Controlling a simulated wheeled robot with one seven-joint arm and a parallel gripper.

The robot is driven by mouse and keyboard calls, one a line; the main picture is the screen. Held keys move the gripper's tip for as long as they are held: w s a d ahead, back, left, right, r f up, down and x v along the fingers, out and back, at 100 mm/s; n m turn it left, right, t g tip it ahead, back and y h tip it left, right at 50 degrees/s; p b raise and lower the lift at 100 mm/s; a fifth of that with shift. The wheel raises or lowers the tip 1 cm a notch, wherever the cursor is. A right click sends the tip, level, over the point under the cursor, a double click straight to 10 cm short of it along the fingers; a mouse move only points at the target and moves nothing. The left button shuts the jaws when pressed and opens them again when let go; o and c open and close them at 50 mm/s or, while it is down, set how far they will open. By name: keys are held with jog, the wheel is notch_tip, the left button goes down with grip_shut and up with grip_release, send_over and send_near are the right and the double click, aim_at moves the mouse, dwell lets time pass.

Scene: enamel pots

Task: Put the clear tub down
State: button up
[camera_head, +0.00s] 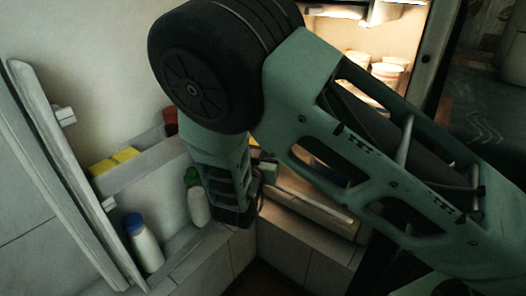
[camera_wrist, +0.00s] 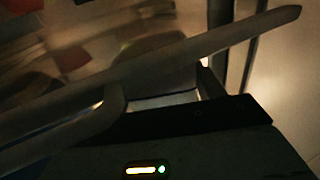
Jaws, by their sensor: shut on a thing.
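My gripper (camera_wrist: 165,108) shows in the wrist view as a dark body with small lights along the bottom. A long, pale, tapered edge crosses just beyond it, with blurred, streaked shapes above. This seems to be the clear tub (camera_wrist: 190,60), held close to the camera, but its outline is hard to make out. In the head view my arm bends down in the middle, and its dark lower end (camera_head: 236,214) is over the corner by the fridge door. The jaws and the tub cannot be made out there.
An open fridge door (camera_head: 70,170) fills the left. Its racks hold a blue-capped white bottle (camera_head: 144,243), a green-topped bottle (camera_head: 197,204) and a yellow block (camera_head: 114,162). White tubs (camera_head: 386,75) stand in the lit interior. A drawer or shelf (camera_head: 305,205) lies behind my arm.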

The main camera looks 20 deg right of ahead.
jog(key=o, duration=1.4)
jog(key=shift+o, duration=0.2)
jog(key=shift+s+a+r, duration=0.15)
jog(key=shift+s, duration=0.05)
jog(key=p+v, duration=0.4)
jog(key=v, duration=0.7)
jog(key=shift+s, duration=0.2)
jog(key=shift+s+a, duration=0.1)
jog(key=shift+a, duration=0.1)
